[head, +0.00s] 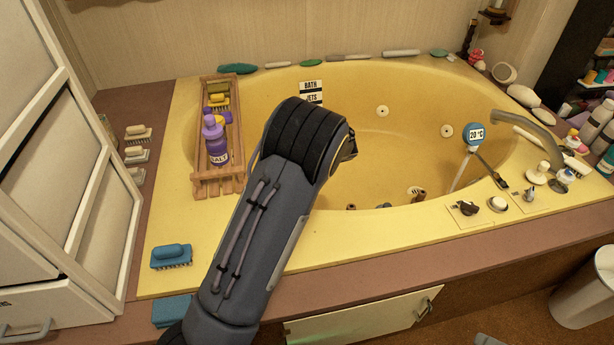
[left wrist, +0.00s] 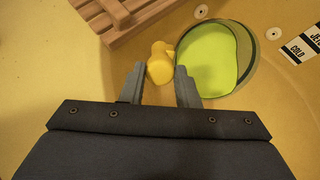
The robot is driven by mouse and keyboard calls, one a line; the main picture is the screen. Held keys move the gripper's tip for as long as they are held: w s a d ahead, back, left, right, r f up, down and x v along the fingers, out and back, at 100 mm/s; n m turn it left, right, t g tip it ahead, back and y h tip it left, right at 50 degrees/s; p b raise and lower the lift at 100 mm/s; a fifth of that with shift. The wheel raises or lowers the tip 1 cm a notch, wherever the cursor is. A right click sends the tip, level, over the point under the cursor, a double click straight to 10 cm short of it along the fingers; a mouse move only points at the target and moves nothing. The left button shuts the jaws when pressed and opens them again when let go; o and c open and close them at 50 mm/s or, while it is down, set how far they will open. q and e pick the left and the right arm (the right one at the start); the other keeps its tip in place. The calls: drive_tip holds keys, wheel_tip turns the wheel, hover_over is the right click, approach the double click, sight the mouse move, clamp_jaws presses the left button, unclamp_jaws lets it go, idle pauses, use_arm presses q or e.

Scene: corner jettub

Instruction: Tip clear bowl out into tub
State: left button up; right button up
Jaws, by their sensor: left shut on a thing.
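The clear bowl (left wrist: 246,58) shows in the left wrist view, with a dark see-through rim and a bright lime-green area (left wrist: 207,58) filling most of it. A small rounded yellow piece (left wrist: 160,64) meets its left edge and sits between the fingertips of my left gripper (left wrist: 160,78). The gripper is shut on the bowl at this yellow piece. The yellow tub (head: 390,95) lies beyond and below. In the head view my left arm reaches over the tub's near rim and hides the gripper and bowl. My right gripper is not in view.
A wooden rack (head: 205,182) with a purple salt bottle (head: 214,145) and brushes lies across the tub's left side. A thermometer (head: 475,135) and tap (head: 530,125) stand at the right. Brushes and a blue sponge (head: 170,310) line the near left. The tub's middle is open.

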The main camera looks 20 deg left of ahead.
use_arm(q)
drive_tip(key=d+y+b, duration=0.1)
drive_tip(key=b, duration=0.2)
drive_tip(key=d+y+b, duration=0.1)
drive_tip(key=y+b, duration=0.1)
drive_tip(key=b, duration=0.2)
drive_tip(key=d+y+b, duration=0.1)
drive_tip(key=b, duration=0.2)
drive_tip(key=shift+s+d+f+t, duration=0.1)
drive_tip(key=shift+s+f+t, duration=0.15)
drive_tip(key=shift+f+t, duration=0.1)
idle(2.1)
drive_tip(key=shift+s+d+f+y, duration=0.1)
drive_tip(key=shift+d+f+y, duration=0.1)
drive_tip(key=shift+d+y, duration=0.4)
drive_tip(key=shift+s+d+f+y, duration=0.1)
drive_tip(key=shift+d+f+y, duration=0.05)
drive_tip(key=shift+d+y, duration=0.4)
drive_tip(key=shift+a, duration=0.15)
